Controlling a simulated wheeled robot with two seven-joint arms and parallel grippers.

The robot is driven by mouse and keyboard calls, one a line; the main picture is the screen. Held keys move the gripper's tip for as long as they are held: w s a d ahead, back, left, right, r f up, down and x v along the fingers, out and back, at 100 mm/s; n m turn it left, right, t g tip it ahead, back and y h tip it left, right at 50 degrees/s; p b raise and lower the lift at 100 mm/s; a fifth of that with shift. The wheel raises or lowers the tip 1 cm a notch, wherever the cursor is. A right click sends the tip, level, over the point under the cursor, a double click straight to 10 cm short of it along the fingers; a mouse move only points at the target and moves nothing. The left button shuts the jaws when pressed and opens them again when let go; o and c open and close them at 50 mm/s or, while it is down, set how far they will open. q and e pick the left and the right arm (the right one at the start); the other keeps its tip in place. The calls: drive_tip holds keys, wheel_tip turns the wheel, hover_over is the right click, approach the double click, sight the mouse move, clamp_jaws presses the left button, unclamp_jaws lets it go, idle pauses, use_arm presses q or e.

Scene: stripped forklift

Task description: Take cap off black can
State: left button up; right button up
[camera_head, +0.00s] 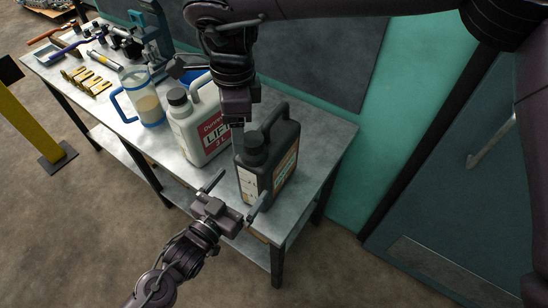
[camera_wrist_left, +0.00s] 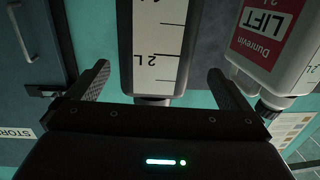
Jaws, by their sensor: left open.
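The black can (camera_head: 284,158) stands upright near the front right corner of the metal table, its handle at the back. Its black cap (camera_head: 254,141) is on the neck.
A white can (camera_head: 190,130) with a red LIFT label stands close left of the black can, and shows in the left wrist view (camera_wrist_left: 296,40). A blue-handled jug (camera_head: 146,100), brass pieces (camera_head: 92,82) and tools lie farther left. A teal wall stands behind the table (camera_head: 330,130).

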sight(258, 165)
use_arm(q)
drive_tip(key=shift+d+r+h, duration=0.2)
drive_tip(key=shift+r+h, duration=0.1)
use_arm(e)
drive_tip(key=shift+h, duration=0.3)
drive_tip(key=d+r, duration=0.1)
drive_tip(key=w+d+r, duration=0.1)
drive_tip(key=shift+w+d+r, duration=0.25)
drive_tip(key=shift+w+r, duration=0.05)
drive_tip(key=shift+r, duration=0.05)
use_arm(q)
drive_tip(key=shift+w+d+r, duration=0.1)
drive_tip(key=shift+w+d, duration=0.05)
use_arm(e)
drive_tip(key=shift+d+r, duration=0.15)
use_arm(q)
drive_tip(key=x, duration=0.7)
drive_tip(key=shift+w, duration=0.15)
drive_tip(key=shift+c, duration=0.3)
